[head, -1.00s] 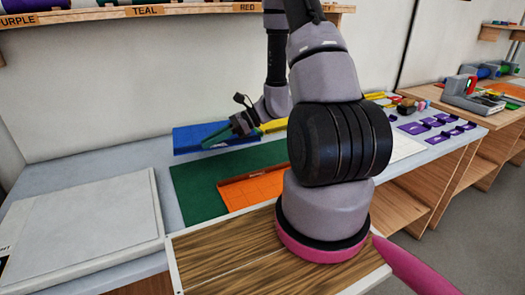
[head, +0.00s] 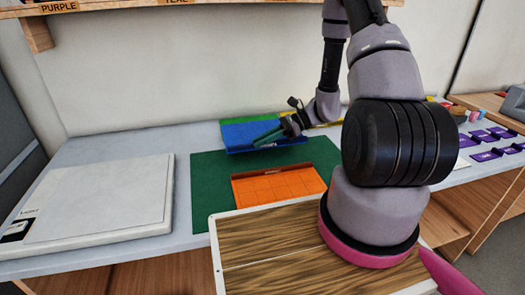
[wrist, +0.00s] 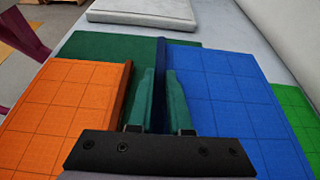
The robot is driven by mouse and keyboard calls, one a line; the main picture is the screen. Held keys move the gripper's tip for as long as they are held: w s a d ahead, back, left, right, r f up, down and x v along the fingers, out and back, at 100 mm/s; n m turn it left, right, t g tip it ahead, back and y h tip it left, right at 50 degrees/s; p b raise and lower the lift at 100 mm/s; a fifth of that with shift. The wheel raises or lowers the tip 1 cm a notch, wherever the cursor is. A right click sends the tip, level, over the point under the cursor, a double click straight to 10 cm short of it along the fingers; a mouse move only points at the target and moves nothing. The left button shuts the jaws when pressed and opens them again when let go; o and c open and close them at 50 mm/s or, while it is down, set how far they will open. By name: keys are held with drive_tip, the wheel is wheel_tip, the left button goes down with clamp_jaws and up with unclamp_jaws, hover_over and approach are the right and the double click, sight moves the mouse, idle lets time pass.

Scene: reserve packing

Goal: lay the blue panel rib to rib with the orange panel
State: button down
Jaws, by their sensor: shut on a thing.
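The blue panel (head: 238,137) is in my gripper (wrist: 159,82), behind the orange panel in the head view. Its dark blue rib (wrist: 160,55) stands between my two teal fingers, which are shut on it. The orange panel (head: 280,186) lies on the green mat (head: 208,180). Its rib (head: 272,171) runs along its far edge, facing the blue rib. In the wrist view the orange rib (wrist: 118,92) is left of the blue rib, roughly parallel, with a gap holding my left finger. I cannot tell whether the blue panel touches the surface.
A bright green piece (wrist: 292,108) shows beyond the blue panel. A white flat case (head: 100,205) lies to the left on the grey table. A wood-topped tray (head: 290,238) is in front of the mat. Purple pieces (head: 485,145) lie at right. The wall rises close behind.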

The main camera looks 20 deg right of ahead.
sight(269, 146)
drive_tip(key=shift+f, duration=1.95)
drive_tip(key=shift+f, duration=0.15)
drive_tip(key=shift+f, duration=0.25)
drive_tip(key=c, duration=0.8)
unclamp_jaws()
drive_tip(key=shift+c, duration=0.2)
drive_tip(key=shift+r, duration=0.55)
drive_tip(key=v, duration=1.2)
